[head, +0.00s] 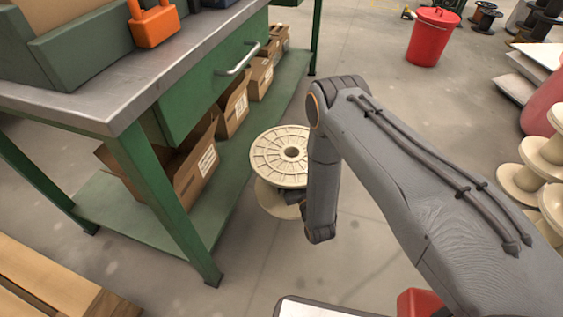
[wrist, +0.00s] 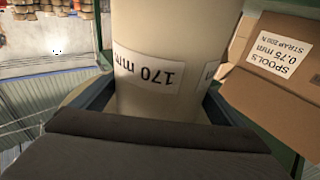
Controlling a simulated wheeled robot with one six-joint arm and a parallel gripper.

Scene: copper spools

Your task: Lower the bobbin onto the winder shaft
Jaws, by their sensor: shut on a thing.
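The bobbin is a cream spool; its ribbed top flange (head: 268,160) with a dark centre hole shows beside my arm in the head view, with part of its lower flange below. In the wrist view, its pale core (wrist: 160,30) with an upside-down "170 mm" label stands between the dark fingers of my gripper (wrist: 158,103), which is shut on it. In the head view my arm hides the gripper and part of the bobbin. The bobbin looks roughly upright; I cannot tell its height above the floor. I cannot make out the winder shaft in either view.
A green workbench (head: 125,112) with a metal top stands at the left, close to the bobbin. Cardboard boxes (head: 196,170) sit on its lower shelf. A red bin (head: 431,38) stands at the back right, and cream spools (head: 525,185) at the right edge. The floor behind my arm is clear.

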